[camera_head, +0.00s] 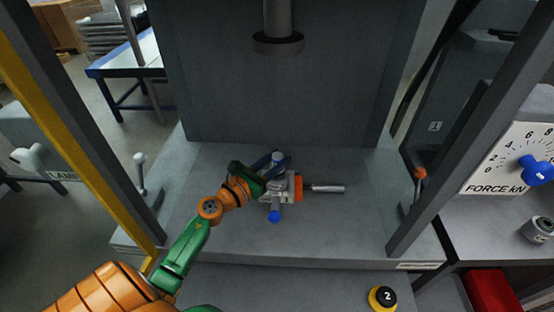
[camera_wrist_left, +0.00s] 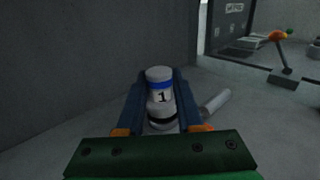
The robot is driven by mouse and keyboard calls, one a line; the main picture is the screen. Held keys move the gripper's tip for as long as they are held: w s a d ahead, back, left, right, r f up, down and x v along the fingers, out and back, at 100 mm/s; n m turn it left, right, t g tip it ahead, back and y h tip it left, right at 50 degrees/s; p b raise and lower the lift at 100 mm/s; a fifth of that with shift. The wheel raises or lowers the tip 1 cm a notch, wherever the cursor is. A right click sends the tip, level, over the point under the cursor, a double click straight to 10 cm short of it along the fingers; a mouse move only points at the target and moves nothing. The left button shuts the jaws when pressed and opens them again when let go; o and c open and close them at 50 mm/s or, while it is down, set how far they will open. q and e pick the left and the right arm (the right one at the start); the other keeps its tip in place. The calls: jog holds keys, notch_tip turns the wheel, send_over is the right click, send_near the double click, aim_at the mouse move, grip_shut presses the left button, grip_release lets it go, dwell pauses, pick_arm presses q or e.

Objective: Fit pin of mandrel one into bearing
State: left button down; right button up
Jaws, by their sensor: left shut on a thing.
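Mandrel one (camera_wrist_left: 160,92) is a pale cylinder with a blue band and the number 1. It stands upright between the fingers of my left gripper (camera_wrist_left: 160,105), which is shut on it. In the head view my left gripper (camera_head: 273,166) is above a grey fixture (camera_head: 281,190) on the press bed, and the mandrel's top (camera_head: 278,157) shows between its fingers. The fixture has an orange part and a blue knob. A metal rod (camera_head: 325,188) extends to its right. The bearing and the mandrel's pin are hidden, so I cannot tell whether the pin is inside. My right gripper is not in view.
A press ram (camera_head: 278,42) hangs above and behind the fixture. Grey uprights frame the bed (camera_head: 345,225) on both sides. A force dial with a blue knob (camera_head: 535,170) stands at the right, and a button marked 2 (camera_head: 382,298) is at the front. The bed right of the rod is clear.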

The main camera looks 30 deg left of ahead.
pick_arm(q)
jog(key=shift+f+b, duration=0.4)
jog(key=shift+f, duration=0.05)
jog(key=shift+c, duration=2.4)
grip_release()
jog(key=shift+r, duration=0.1)
jog(key=shift+s, duration=0.1)
jog(key=shift+s, duration=0.2)
jog(key=s+b, duration=0.1)
jog(key=s, duration=0.5)
jog(key=shift+s+a+b, duration=0.3)
jog(key=shift+a+b, duration=0.05)
jog(key=shift+a, duration=0.05)
